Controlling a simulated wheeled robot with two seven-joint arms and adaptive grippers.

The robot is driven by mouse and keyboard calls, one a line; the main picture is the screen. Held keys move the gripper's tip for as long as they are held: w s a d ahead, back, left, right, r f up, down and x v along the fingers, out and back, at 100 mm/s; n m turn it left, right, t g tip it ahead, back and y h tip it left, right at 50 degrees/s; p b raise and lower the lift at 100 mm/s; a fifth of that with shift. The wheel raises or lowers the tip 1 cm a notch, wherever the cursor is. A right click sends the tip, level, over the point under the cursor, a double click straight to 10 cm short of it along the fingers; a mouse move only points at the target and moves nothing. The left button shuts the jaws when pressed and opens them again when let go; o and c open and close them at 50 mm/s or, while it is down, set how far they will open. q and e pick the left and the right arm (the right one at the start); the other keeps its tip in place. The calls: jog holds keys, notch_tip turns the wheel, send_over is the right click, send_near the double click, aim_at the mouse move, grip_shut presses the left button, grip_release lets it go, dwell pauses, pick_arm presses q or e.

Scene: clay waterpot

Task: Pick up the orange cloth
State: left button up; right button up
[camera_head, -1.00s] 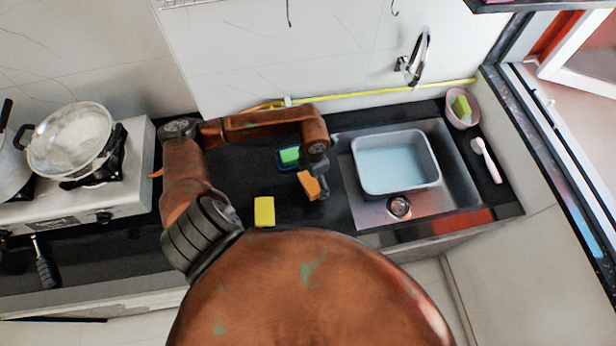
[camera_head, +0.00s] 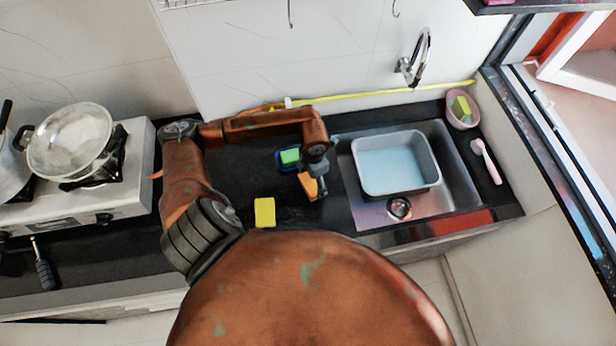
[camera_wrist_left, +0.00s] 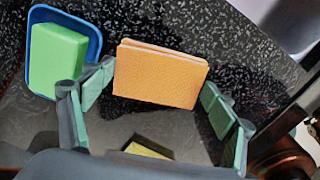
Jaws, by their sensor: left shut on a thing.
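The orange cloth (camera_head: 308,184) is a folded block on the black counter, just left of the sink. In the left wrist view the cloth (camera_wrist_left: 160,75) stands between the two fingers, its folded edge up. My left gripper (camera_head: 314,187) reaches down over it from above and is shut on it. The fingers (camera_wrist_left: 158,90) lie at the cloth's two ends in the left wrist view. The arm and gripper partly hide the cloth in the head view. My right gripper is not in view.
A green sponge in a blue tray (camera_head: 288,166) lies close left of the cloth. A yellow sponge (camera_head: 265,212) lies at the front. The sink holds a water-filled basin (camera_head: 437,175) on the right. A stove with a pan (camera_head: 70,143) stands at the left.

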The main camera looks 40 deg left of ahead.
aim_at(312, 182)
pick_arm(q)
jog(key=shift+r, duration=0.5)
notch_tip(312, 182, up, 2)
jog(key=shift+a+r, duration=0.1)
jog(key=s+d+r, duration=0.1)
jog(key=s+r, duration=0.1)
jog(key=r, duration=0.1)
jog(key=s+d+r, duration=0.1)
jog(key=r, duration=0.1)
jog(key=shift+s+d+r, duration=0.15)
jog(key=shift+s+d, duration=0.1)
jog(key=shift+d, duration=0.1)
jog(key=s+d+r+b, duration=0.1)
jog(key=s+d+r, duration=0.3)
jog(key=s, duration=0.4)
jog(key=shift+d+r, duration=0.3)
jog(key=shift+d, duration=0.45)
